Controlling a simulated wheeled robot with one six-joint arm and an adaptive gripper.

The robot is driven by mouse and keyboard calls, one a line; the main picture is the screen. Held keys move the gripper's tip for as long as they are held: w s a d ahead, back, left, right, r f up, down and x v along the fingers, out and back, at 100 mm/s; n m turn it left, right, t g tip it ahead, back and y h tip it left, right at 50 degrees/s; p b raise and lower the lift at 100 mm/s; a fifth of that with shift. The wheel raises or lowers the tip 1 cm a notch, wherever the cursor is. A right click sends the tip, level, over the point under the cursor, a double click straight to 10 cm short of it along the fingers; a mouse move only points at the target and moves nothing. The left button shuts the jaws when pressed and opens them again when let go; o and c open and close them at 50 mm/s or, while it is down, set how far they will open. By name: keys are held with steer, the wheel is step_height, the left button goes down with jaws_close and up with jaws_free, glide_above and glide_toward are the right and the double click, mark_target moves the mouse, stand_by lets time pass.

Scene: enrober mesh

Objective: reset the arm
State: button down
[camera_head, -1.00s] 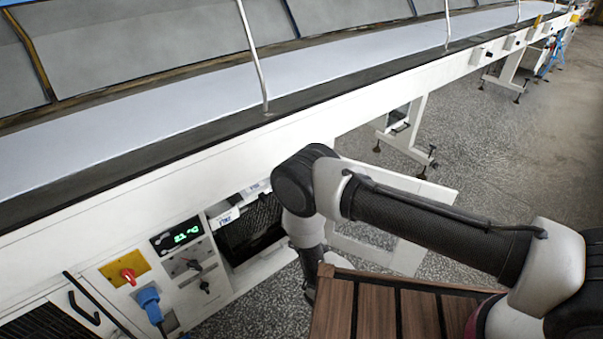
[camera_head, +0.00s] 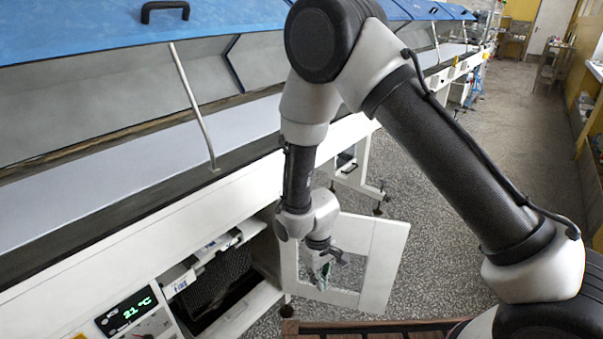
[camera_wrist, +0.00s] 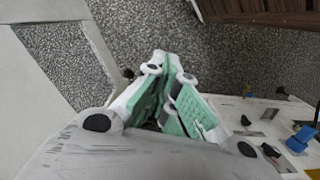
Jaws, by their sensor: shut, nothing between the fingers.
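My gripper (camera_head: 322,277) hangs below my bent arm in the head view, in front of the open white door frame of the machine. In the wrist view my gripper (camera_wrist: 164,62) has its green-padded fingers meeting at the tips, with nothing between them. The speckled floor shows beyond the fingertips. My gripper appears apart from the door and the cabinet.
The white door (camera_head: 385,250) stands open beside a cabinet opening with a dark mesh (camera_head: 222,280). A display (camera_head: 125,312) reads 21 °C. The conveyor belt (camera_head: 130,185) runs under raised blue lids (camera_head: 90,30). A brown slatted surface (camera_wrist: 265,12) is near.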

steer(key=s+d+r+m+g, duration=0.1)
steer(key=d+r, duration=0.4)
steer(key=r, duration=0.3)
steer(key=d+r, duration=0.5)
steer(key=r, duration=0.3)
steer(key=s+d+r+m+t, duration=0.2)
steer(key=s+d+r, duration=0.2)
steer(key=d+r, duration=0.3)
steer(key=s+d+r+m+t, duration=0.2)
steer(key=s+d+r, duration=0.2)
steer(key=d+r, duration=0.3)
steer(key=s+d+r+m+t, duration=0.2)
steer(key=d+r, duration=0.6)
steer(key=r, duration=0.4)
steer(key=shift+s+r+m, duration=0.35)
steer(key=shift+s+m, duration=0.15)
steer(key=shift+s, duration=0.55)
steer(key=shift+w, duration=0.1)
